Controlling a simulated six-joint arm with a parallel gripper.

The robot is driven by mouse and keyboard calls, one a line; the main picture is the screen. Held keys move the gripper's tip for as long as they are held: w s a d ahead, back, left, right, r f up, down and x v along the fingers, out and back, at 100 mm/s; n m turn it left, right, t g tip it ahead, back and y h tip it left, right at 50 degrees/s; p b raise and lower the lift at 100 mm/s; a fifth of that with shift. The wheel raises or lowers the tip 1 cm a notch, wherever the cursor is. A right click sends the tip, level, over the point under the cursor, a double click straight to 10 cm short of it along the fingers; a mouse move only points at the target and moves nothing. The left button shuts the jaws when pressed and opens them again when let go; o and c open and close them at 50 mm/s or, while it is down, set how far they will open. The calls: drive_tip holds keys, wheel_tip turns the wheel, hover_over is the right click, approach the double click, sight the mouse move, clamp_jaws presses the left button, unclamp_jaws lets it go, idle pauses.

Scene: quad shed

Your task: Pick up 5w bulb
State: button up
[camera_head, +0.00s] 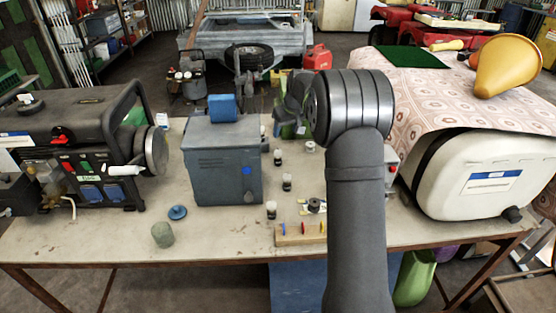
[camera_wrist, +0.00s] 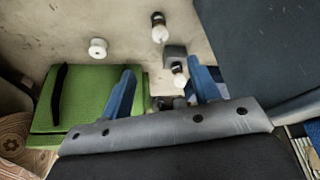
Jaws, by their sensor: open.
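In the wrist view, my gripper (camera_wrist: 163,88) is open, with its two blue fingers apart. A small white bulb (camera_wrist: 180,72) with a dark base shows between the fingertips, close to the right finger; I cannot tell its depth. A second white bulb (camera_wrist: 159,28) with a dark base lies beyond the fingers. In the head view, small white-and-dark bulbs stand on the bench: one at the back (camera_head: 278,157), one in the middle (camera_head: 287,182) and one in front (camera_head: 271,209). No wattage marking is readable. My arm hides much of the gripper in the head view.
A grey box (camera_head: 222,165) stands left of the bulbs. A green object (camera_wrist: 85,100) lies beside the left finger, and a white round piece (camera_wrist: 97,48) is above it. A white tank (camera_head: 480,177) is at right, a generator (camera_head: 85,140) at left.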

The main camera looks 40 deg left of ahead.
sight(279, 150)
drive_tip(key=x, duration=1.5)
drive_tip(key=shift+a+f, duration=0.1)
drive_tip(key=shift+a, duration=0.2)
drive_tip(key=shift+c, duration=0.5)
drive_tip(key=c, duration=1)
